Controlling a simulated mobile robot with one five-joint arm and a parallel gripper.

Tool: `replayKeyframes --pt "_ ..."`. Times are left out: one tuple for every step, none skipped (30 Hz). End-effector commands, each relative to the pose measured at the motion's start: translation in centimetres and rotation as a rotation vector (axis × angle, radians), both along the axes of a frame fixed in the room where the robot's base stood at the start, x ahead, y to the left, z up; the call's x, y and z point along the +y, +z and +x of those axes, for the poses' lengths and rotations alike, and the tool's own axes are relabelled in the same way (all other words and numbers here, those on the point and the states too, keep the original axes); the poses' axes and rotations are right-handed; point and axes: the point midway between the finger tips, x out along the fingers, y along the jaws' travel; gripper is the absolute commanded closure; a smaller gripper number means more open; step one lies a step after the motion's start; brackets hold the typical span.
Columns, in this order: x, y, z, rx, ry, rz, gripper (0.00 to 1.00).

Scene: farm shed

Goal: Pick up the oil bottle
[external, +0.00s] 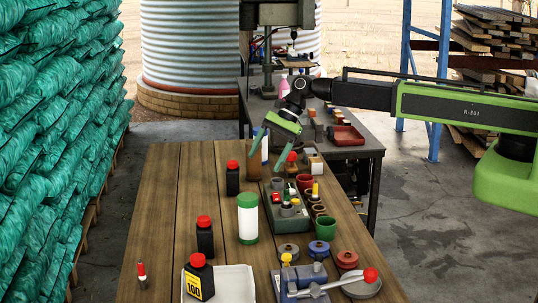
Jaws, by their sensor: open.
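Several black bottles with red caps stand upright on the wooden table, and I cannot tell which is the oil bottle. My gripper (268,154) is open, fingers pointing down, over the far part of the table. A brown container (254,165) shows by its left finger. The fingers partly hide the things behind them, and I cannot tell what lies between them.
A white jar with green lid (248,220) stands mid-table. A green tray (275,212), small pots and a clamp tool (325,287) crowd the right side. The left table strip is mostly clear, except a small red-topped tool (142,275). Stacked green sacks (55,110) rise at left.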

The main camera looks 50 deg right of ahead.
Motion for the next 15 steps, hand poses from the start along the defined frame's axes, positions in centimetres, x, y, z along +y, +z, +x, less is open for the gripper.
replayKeyframes --pt "5.6 2.7 -0.4 0.066 -0.025 0.063 0.28" --pt "8.5 3.5 -0.9 0.111 -0.049 0.1 0.28" --pt "11.9 4.5 -1.8 0.171 -0.077 0.143 0.28" --pt "14.0 5.1 -2.5 0.211 -0.096 0.169 0.28" --pt "15.8 5.6 -3.1 0.246 -0.112 0.189 0.28" --pt "17.7 6.2 -3.8 0.286 -0.13 0.21 0.28" --pt "18.7 6.5 -4.2 0.31 -0.139 0.223 0.28" --pt "19.5 6.7 -4.6 0.33 -0.148 0.232 0.28" --pt "20.2 6.8 -4.9 0.345 -0.155 0.24 0.28" --pt "20.5 6.8 -5.0 0.354 -0.16 0.243 0.28" --pt "20.6 6.8 -5.1 0.359 -0.162 0.245 0.28" --pt "20.7 6.8 -5.2 0.36 -0.164 0.246 0.28" --pt "20.7 6.7 -5.2 0.36 -0.164 0.246 0.28" --pt "20.7 6.5 -5.2 0.36 -0.164 0.245 0.28" --pt "20.8 6.3 -5.1 0.359 -0.163 0.245 0.28"
